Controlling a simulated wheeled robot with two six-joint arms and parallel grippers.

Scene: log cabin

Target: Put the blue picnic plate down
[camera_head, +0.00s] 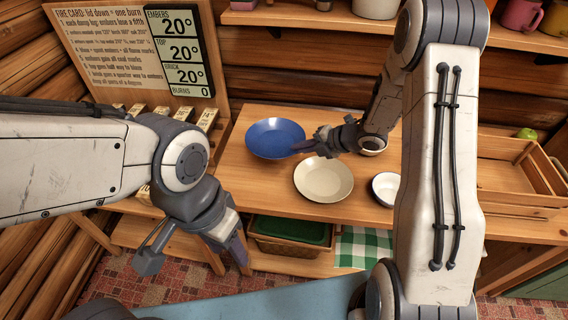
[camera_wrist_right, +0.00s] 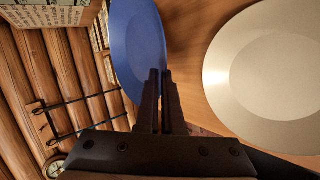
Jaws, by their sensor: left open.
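The blue picnic plate (camera_head: 275,138) is at the left part of the wooden table, its right rim at my right gripper (camera_head: 308,145). In the right wrist view the plate (camera_wrist_right: 137,45) meets the tips of the right gripper (camera_wrist_right: 162,75), whose fingers are close together on its rim. I cannot tell whether the plate's underside touches the table. My left gripper (camera_head: 198,252) is open and empty, low in front of the table's left end.
A cream plate (camera_head: 323,180) lies just right of the blue plate; it also shows in the wrist view (camera_wrist_right: 270,75). A white bowl (camera_head: 386,188) and a wooden crate (camera_head: 515,197) stand further right. A sign board (camera_head: 125,45) stands behind left.

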